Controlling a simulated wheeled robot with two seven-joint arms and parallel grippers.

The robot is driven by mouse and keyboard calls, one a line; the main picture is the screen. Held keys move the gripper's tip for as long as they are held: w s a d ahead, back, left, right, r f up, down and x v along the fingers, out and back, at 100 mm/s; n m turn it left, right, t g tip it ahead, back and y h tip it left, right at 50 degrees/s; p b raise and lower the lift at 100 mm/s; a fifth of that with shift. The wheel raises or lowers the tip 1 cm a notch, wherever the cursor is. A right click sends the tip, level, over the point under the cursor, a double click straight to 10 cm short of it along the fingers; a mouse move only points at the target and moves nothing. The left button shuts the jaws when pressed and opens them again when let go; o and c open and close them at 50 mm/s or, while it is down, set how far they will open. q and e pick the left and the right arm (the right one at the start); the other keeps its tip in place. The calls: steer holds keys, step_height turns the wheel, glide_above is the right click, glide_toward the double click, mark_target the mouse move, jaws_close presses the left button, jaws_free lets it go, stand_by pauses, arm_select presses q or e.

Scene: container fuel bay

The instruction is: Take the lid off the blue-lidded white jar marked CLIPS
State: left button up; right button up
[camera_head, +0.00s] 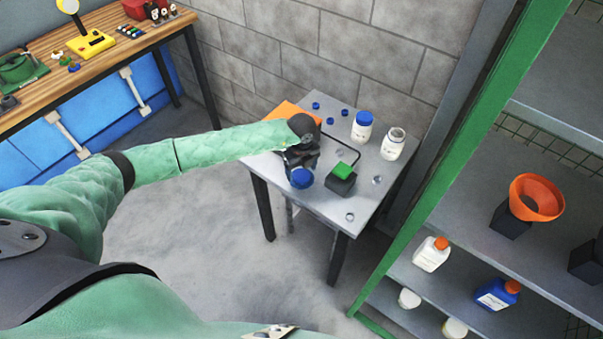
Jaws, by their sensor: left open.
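A white jar (361,133) with a blue lid (364,118) stands upright near the back of the small grey table (325,205). Its label is too small to read. Another white jar (391,151) stands to its right, with no blue lid on its top. A round blue lid-like piece (301,178) is at the table's front edge, right by my left gripper (301,166). I cannot tell what is under it. My left gripper is open, pointing down over the front left of the table, apart from the two white jars. My right gripper is not in view.
A black box with a green top (342,178) sits right of my left gripper. Several small blue pieces (330,121) and an orange item (292,113) lie behind. A green-framed shelf (440,165) with an orange funnel (536,197) stands close on the right.

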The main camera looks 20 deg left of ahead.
mark_target(302, 175)
arm_select(q)
steer(key=shift+r+b, duration=0.3)
steer(key=shift+r, duration=0.4)
step_height(302, 175, up, 9)
steer(key=b, duration=0.2)
steer(key=shift+f+b, duration=0.15)
steer(key=shift+b, duration=0.2)
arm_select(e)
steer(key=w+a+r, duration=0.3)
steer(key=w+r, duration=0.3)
